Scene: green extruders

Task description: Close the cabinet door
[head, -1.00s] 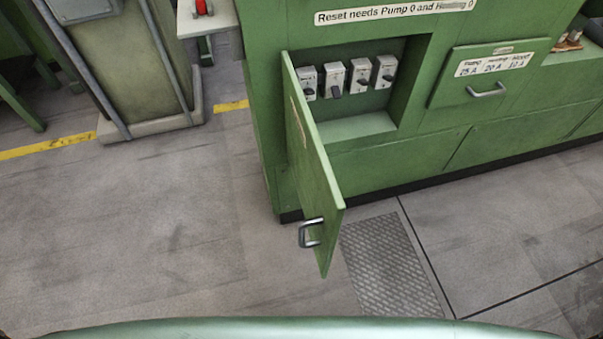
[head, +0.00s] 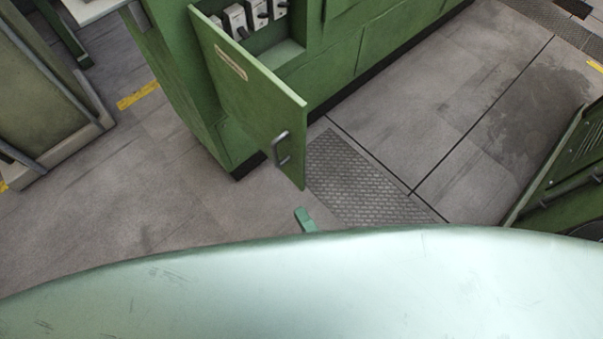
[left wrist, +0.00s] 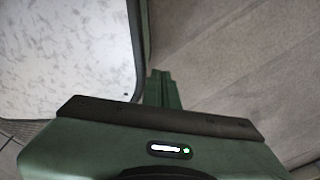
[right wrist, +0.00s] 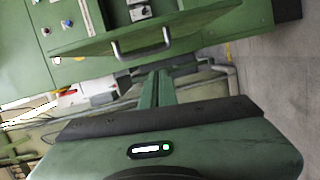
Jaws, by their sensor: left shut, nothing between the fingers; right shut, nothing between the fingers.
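The green cabinet door (head: 245,95) stands open, swung out from the cabinet's front. Its metal handle (head: 283,149) is near its free edge. Through the opening, several grey switches (head: 236,20) show in the recess. The tip of my right gripper (head: 306,218) shows just below the door, apart from it. In the right wrist view my right gripper (right wrist: 156,86) is shut and empty, with the door (right wrist: 205,35) and its handle (right wrist: 140,46) beyond its fingers. In the left wrist view my left gripper (left wrist: 162,86) is shut and empty, over bare floor.
The green machine body (head: 345,60) holds the cabinet. A metal floor plate (head: 355,180) lies beside the door. Another green unit (head: 570,170) stands at the right, and a beige-green unit (head: 40,90) at the left. Grey floor between them is free.

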